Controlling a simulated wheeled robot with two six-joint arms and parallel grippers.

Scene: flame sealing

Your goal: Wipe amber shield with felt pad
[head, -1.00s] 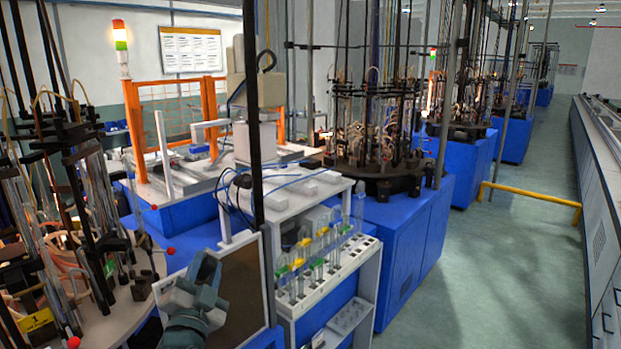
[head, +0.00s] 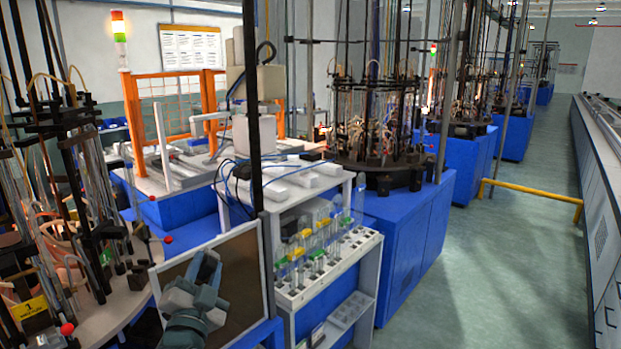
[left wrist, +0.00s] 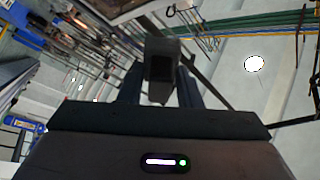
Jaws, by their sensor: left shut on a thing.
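The amber shield (head: 240,258) is a brown translucent panel in a pale frame, standing at the lower middle of the head view. My left gripper (head: 205,268) is in front of it, and its tips overlap the panel in the picture. I cannot tell whether they touch it. In the left wrist view my left gripper (left wrist: 160,85) is shut on a dark block, which I take to be the felt pad (left wrist: 161,62). The pad is not clear in the head view. My right gripper is not in view.
A white rack (head: 330,270) with tubes and yellow and green caps stands right of the shield. A round machine (head: 85,300) with glass tubes and dark rods is at the left. A black post (head: 252,110) rises beside the shield.

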